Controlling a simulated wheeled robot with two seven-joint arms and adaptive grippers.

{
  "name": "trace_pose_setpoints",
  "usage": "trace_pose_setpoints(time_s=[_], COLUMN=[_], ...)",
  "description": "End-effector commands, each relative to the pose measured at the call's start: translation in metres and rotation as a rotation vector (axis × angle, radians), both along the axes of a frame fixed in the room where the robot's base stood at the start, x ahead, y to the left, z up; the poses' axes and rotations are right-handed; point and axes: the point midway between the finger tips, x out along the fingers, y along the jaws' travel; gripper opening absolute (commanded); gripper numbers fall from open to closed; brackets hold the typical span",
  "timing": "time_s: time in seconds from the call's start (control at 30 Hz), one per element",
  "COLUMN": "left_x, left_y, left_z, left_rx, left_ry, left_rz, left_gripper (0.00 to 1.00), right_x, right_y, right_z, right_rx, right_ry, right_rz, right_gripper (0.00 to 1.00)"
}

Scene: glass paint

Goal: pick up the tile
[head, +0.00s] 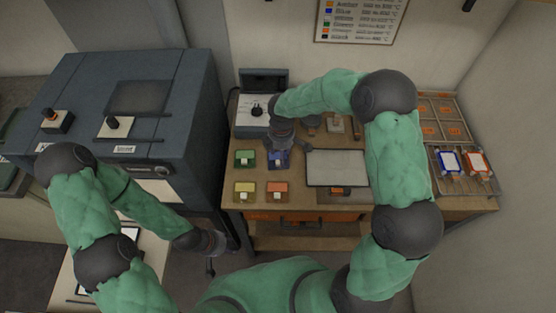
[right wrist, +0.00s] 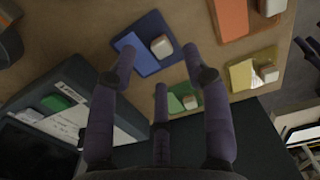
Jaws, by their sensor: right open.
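Several coloured square tiles or pads, each with a pale block on it, lie on the wooden table: green (head: 240,154), blue (head: 285,159), yellow (head: 238,186) and orange-red (head: 284,185). I cannot tell which piece is the task's tile. My right gripper (head: 283,143) is above the blue one and partly covers it. In the right wrist view its fingers (right wrist: 155,78) are spread and empty, with the blue piece (right wrist: 133,48) and green piece (right wrist: 177,103) beyond them. My left gripper (head: 213,246) hangs low, away from the table; its fingers are too small to read.
A pale flat panel (head: 336,167) lies right of the coloured pieces. A blue-framed plate (head: 449,171) and a red-framed plate (head: 484,169) stand at the right. A white-faced box with a knob (head: 250,119) is at the back left. A large dark machine (head: 185,115) stands left.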

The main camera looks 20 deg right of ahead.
Motion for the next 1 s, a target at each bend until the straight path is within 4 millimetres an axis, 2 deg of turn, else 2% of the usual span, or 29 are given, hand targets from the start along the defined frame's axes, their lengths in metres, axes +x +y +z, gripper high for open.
trace_pose_setpoints(time_s=[0.17,0.43,0.7,0.73,0.9,1.0], left_x=[0.0,0.0,0.0,0.0,0.0,0.0], left_y=[0.0,0.0,0.0,0.0,0.0,0.0], left_z=[-0.001,-0.004,-0.004,-0.004,-0.004,-0.004], left_rx=[0.0,0.0,0.0,0.0,0.0,0.0], left_ry=[0.0,0.0,0.0,0.0,0.0,0.0], left_rz=[0.0,0.0,0.0,0.0,0.0,0.0], left_gripper=[0.4,0.4,0.4,0.4,0.4,0.4], right_x=[0.001,0.004,0.004,0.004,0.004,0.004], right_y=[0.001,0.004,0.004,0.004,0.004,0.004], right_z=[-0.011,-0.048,-0.053,-0.053,-0.053,-0.053], right_rx=[0.001,0.0,0.001,0.001,0.001,0.001], right_ry=[0.001,0.001,-0.002,-0.002,-0.001,-0.001], right_rz=[0.0,0.0,0.0,0.0,0.0,0.0], right_gripper=[0.49,0.49,0.49,0.46,0.0,0.0])
